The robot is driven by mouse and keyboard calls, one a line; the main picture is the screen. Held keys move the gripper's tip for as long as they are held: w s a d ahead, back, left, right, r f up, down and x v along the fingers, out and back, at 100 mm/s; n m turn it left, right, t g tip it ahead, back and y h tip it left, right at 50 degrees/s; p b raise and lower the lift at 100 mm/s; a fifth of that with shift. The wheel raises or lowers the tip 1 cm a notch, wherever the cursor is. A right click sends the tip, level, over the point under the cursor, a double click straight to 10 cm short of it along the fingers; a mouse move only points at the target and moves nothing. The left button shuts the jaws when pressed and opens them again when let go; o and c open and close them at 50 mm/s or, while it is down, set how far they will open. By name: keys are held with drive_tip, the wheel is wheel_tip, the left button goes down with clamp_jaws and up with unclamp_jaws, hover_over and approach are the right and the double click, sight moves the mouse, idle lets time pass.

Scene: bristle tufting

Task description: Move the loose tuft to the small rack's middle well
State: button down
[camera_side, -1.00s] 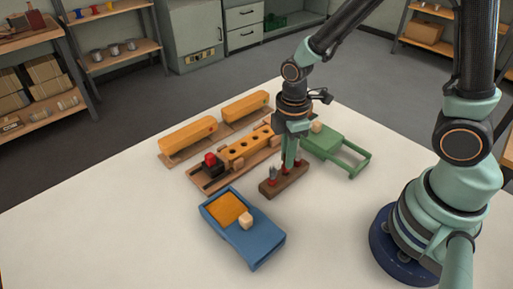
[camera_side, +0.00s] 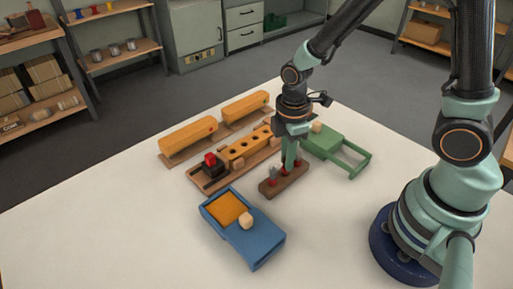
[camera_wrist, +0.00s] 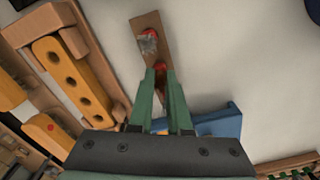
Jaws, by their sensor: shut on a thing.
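The small rack (camera_side: 287,186) is a brown wooden block on the white table; it also shows in the wrist view (camera_wrist: 143,22). A tuft with grey bristles and a red band (camera_side: 274,174) stands at its left end, and it shows in the wrist view too (camera_wrist: 148,42). My gripper (camera_side: 289,168) points down over the middle of the small rack. It is shut on the loose tuft, whose red part (camera_wrist: 160,67) shows at the fingertips (camera_wrist: 160,72). The fingers hide most of that tuft, and I cannot tell how deep it sits in the well.
A blue tray (camera_side: 262,240) with an orange pad and a pale block stands in front. A green tray (camera_side: 338,148) is close behind right. An orange block with holes (camera_side: 248,146) and a red-topped dark block (camera_side: 210,165) lie behind left. The table's front left is clear.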

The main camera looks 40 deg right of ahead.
drive_tip(key=shift+f, duration=0.4)
idle(0.5)
drive_tip(key=shift+c, duration=1.9)
unclamp_jaws()
drive_tip(key=shift+r, duration=3.5)
drive_tip(key=s+d+r+m+t, duration=0.1)
drive_tip(key=d+r+m+t, duration=0.1)
drive_tip(key=r+m, duration=0.4)
drive_tip(key=s+d+r+m+t, duration=0.1)
drive_tip(key=d+r+m+t, duration=0.2)
drive_tip(key=r+m, duration=0.4)
drive_tip(key=shift+s+d+r+m+t, duration=0.25)
drive_tip(key=shift+d+r+m+t, duration=0.05)
drive_tip(key=shift+d, duration=0.15)
